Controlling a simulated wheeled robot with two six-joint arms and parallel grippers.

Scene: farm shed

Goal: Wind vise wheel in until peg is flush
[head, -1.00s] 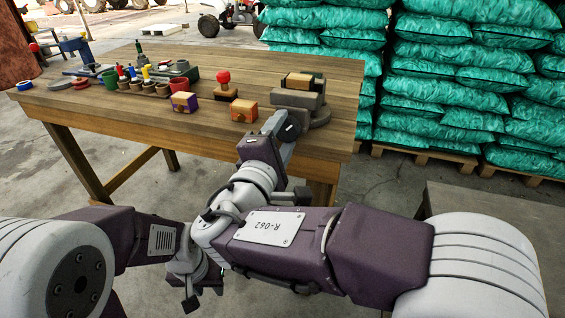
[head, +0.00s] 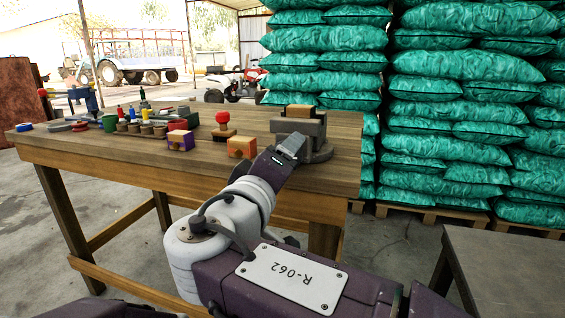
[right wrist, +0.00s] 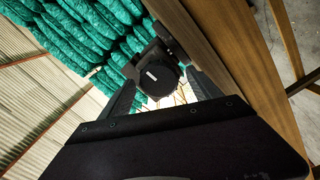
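The grey vise (head: 312,128) stands on the right end of the workbench, with a light wooden block (head: 299,111) between its jaws. I cannot tell which part is the peg or whether it is flush. My right gripper (head: 290,147) is just in front of the vise and covers its near side. In the right wrist view, the open fingers of my right gripper (right wrist: 163,95) are on either side of a dark round part (right wrist: 158,80), likely the vise wheel, with gaps beside it. My left gripper is out of view.
The wooden workbench (head: 110,150) also holds an orange box (head: 241,147), a purple-fronted box (head: 180,140), a red-knobbed piece (head: 223,120) and several small pots and tools. Stacked green sacks (head: 450,100) stand behind. A grey table (head: 510,265) is at the lower right.

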